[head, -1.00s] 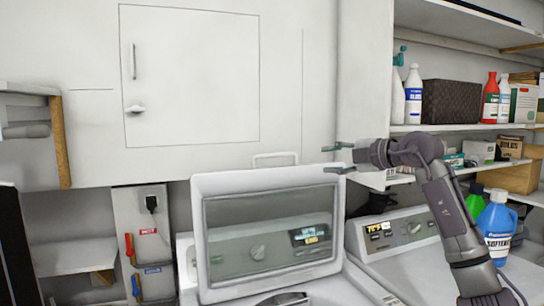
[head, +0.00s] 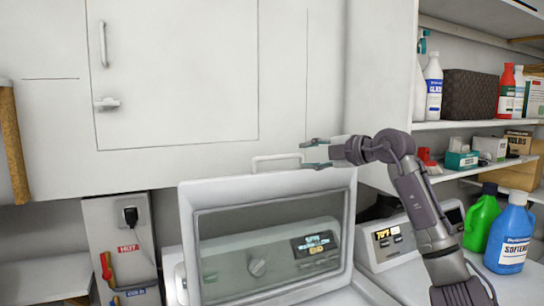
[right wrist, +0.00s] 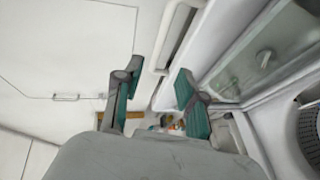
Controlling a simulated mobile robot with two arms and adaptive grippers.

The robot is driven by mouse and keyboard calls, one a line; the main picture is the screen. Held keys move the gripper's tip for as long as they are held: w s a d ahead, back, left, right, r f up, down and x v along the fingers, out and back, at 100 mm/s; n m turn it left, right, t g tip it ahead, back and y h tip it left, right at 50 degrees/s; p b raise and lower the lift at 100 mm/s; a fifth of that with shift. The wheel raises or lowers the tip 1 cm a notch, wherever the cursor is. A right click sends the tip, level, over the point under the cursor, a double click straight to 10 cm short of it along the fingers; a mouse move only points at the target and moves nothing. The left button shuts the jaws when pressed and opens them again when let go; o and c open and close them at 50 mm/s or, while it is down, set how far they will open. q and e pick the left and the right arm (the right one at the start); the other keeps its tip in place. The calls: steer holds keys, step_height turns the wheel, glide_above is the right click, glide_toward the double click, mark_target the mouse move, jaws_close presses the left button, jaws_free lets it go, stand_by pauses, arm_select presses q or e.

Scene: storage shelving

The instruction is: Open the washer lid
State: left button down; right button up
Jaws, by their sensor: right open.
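The washer lid (head: 187,232), white with a dark see-through window, stands raised in the head view, its window facing me. A white bar handle (head: 275,158) shows just above its top edge. My right gripper (head: 316,155) is open and empty at the lid's upper right, just right of that bar. In the right wrist view the teal fingertips (right wrist: 153,85) are spread apart, with a white bar (right wrist: 173,40) ahead of them and the lid window (right wrist: 265,55) to the right. I cannot tell whether a finger touches the lid. My left gripper is not in view.
A white wall cabinet (head: 180,70) is behind the lid. A second machine's control panel (head: 400,238) is to the right. A blue softener bottle (head: 510,232) and a green bottle (head: 481,217) stand beside it. Shelves (head: 480,124) with bottles and boxes are at the right.

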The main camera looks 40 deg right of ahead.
mark_target(277, 158)
steer(key=p+x, duration=0.2)
steer(key=x, duration=0.3)
steer(key=p+x, duration=0.3)
steer(key=x, duration=0.3)
steer(key=shift+a+r+p, duration=0.1)
steer(key=shift+r+p, duration=0.15)
steer(key=shift+p, duration=0.1)
steer(key=shift+w+a+f, duration=0.1)
steer(key=shift+w+f, duration=0.1)
steer(key=shift+w, duration=0.2)
steer(key=shift+w+f, duration=0.15)
jaws_close()
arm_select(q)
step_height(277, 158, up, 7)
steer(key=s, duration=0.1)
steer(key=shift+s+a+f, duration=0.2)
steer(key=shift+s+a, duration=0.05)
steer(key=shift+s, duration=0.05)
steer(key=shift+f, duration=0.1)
